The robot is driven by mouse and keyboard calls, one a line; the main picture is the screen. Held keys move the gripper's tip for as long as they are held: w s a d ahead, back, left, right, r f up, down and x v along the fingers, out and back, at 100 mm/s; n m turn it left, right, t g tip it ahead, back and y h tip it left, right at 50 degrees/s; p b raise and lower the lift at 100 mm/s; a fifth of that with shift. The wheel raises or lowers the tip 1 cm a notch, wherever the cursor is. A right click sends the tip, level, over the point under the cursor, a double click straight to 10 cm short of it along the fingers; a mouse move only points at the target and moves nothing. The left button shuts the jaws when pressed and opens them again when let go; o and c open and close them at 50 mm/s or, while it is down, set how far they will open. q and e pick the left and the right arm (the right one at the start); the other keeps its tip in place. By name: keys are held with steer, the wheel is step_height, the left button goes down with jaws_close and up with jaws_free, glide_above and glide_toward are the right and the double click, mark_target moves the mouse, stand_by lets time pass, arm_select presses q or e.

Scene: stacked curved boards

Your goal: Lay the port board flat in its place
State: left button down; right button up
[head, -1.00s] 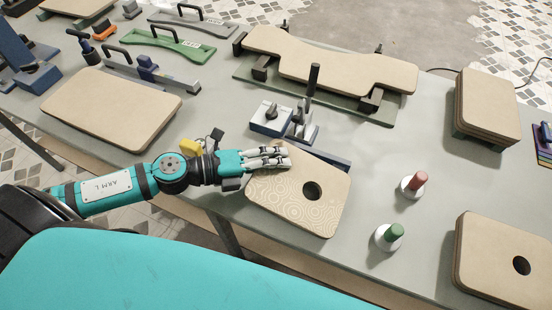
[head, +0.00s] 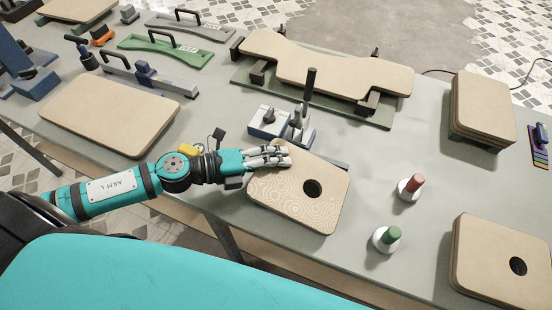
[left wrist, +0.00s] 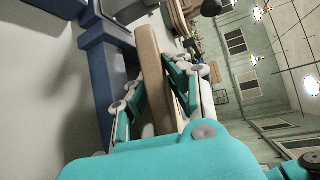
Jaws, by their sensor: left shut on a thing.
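A tan board with a round hole and a ring pattern (head: 285,205), which I take as the port board, is at the table's front edge, tilted in front of a blue and grey fixture (head: 270,122). My left gripper (head: 280,157) is shut on its upper left edge. In the left wrist view the board (left wrist: 152,70) stands edge-on between the fingers of my left gripper (left wrist: 155,80), beside a dark blue bar (left wrist: 97,55). Whether the board touches the fixture or table cannot be told. My right gripper is not in view.
A stack of holed boards (head: 480,262) lies at right front, another stack (head: 482,110) behind it. Red (head: 411,187) and green (head: 386,239) knobbed pieces stand between. A curved board (head: 330,68) rests on a green-based rack at the back. A plain board (head: 110,112) lies left.

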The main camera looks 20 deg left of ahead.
arm_select(q)
steer(key=shift+w+r, duration=0.1)
steer(key=shift+w, duration=0.3)
steer(key=c, duration=1)
jaws_free()
steer(key=shift+w+r+p, duration=0.1)
steer(key=shift+p, duration=1.35)
steer(key=shift+w+d+r+g+y+p, duration=0.15)
steer(key=shift+g+y+p, duration=0.25)
steer(key=shift+p, duration=2.2)
steer(key=shift+d+f+g+y+p, duration=0.15)
steer(key=shift+g+y+p, duration=0.25)
steer(key=shift+p, duration=2.15)
steer(key=shift+r, duration=0.1)
